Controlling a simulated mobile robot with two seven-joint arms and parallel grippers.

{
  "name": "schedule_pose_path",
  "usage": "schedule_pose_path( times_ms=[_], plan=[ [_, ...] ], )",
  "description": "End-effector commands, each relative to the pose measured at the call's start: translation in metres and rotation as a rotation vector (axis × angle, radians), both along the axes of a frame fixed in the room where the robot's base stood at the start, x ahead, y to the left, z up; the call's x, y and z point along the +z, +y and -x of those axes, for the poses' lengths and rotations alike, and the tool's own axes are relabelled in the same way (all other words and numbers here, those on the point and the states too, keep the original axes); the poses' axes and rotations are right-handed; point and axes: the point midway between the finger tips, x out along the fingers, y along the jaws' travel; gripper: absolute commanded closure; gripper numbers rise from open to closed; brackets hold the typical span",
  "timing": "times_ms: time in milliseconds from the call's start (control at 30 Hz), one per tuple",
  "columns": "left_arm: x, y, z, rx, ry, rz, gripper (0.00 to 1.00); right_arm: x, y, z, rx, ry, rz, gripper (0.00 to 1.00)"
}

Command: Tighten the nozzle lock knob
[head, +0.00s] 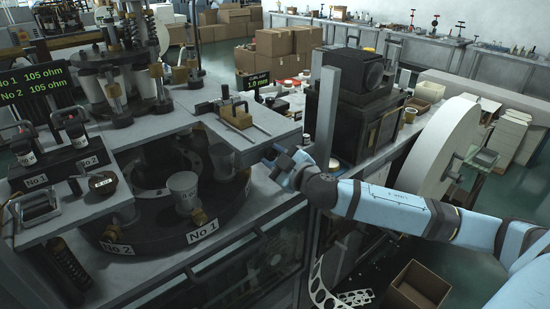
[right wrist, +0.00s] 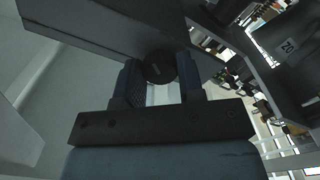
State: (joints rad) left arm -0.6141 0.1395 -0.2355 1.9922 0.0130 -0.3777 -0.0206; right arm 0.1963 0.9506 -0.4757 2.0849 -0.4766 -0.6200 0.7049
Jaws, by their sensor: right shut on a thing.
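A dark round knob (right wrist: 160,67) shows in the right wrist view, at the edge of a grey machine panel (right wrist: 95,25). I take it to be the nozzle lock knob. My right gripper (right wrist: 160,80) has one finger on each side of the knob and is shut on it. In the head view my right gripper (head: 283,161) is at the right side of the machine table, below the grey plate (head: 255,137). There the knob is hidden or too small to make out. My left gripper is not in view.
A round turntable (head: 165,215) with grey cups (head: 184,190) and No 1 and No 2 labels lies left of my right gripper. An upright grey post (head: 324,115) stands close to my right forearm. A large white disc (head: 440,150) is at the right. An open cardboard box (head: 418,287) sits on the floor.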

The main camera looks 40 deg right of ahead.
Motion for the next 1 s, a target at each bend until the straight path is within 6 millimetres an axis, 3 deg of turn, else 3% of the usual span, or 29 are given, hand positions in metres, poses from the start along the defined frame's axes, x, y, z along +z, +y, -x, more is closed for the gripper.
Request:
schedule_pose_path(
  times_ms=[467,1000],
  plan=[
    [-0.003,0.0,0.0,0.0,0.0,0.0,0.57,0.0,0.001,0.0,-0.001,0.027,-0.348,0.88],
    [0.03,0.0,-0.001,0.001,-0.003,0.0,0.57,0.003,0.001,0.0,-0.002,0.067,-0.852,0.88]
  ],
)
